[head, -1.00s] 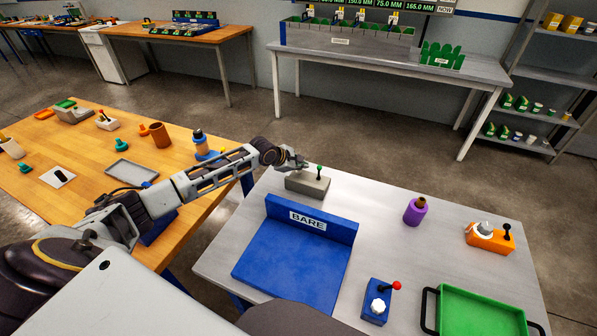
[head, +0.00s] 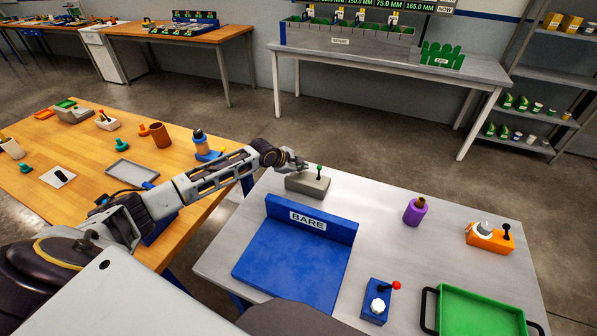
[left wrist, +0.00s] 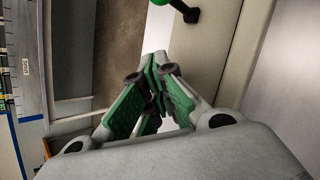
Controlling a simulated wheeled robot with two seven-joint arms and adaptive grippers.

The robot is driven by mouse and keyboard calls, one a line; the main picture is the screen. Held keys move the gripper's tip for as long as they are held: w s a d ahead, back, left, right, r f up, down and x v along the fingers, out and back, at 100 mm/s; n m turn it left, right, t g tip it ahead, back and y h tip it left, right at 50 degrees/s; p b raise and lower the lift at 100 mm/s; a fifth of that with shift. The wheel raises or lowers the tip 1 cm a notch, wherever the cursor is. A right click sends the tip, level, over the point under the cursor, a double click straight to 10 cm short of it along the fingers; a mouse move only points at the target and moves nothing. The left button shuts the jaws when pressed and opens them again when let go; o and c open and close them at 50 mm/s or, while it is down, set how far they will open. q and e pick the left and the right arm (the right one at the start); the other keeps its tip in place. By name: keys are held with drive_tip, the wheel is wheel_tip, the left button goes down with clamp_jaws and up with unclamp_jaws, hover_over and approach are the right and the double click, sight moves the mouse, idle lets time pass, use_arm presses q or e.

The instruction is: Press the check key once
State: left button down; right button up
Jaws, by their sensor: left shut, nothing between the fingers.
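A grey box (head: 307,186) with a green-knobbed lever (head: 319,171) stands at the far left edge of the grey table. I cannot make out a separate check key on it. My left gripper (head: 301,166) is shut and empty at the box's top left end, close beside the lever. I cannot tell whether it touches the box. In the left wrist view the closed green-padded fingers (left wrist: 155,75) are over the edge of the box (left wrist: 190,55), and the green knob (left wrist: 185,8) shows at the top. My right gripper is not in view.
A blue stand marked BARE (head: 296,255) is in front of the box. A purple cylinder (head: 415,212), an orange device (head: 489,238), a blue base with a red-knobbed lever (head: 376,301) and a green tray (head: 480,312) stand to the right. The table between them is clear.

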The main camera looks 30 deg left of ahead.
sight(300, 174)
use_arm(q)
drive_tip(key=shift+f, duration=0.2)
drive_tip(key=shift+r, duration=0.1)
idle(0.5)
drive_tip(key=shift+r+p, duration=0.85)
drive_tip(key=shift+p, duration=0.5)
drive_tip(key=shift+r, duration=0.1)
wheel_tip(300, 174, up, 2)
drive_tip(key=p, duration=0.3)
drive_tip(key=shift+r, duration=0.2)
drive_tip(key=shift+r+p, duration=0.75)
drive_tip(key=shift+r, duration=0.45)
drive_tip(key=shift+a, duration=0.1)
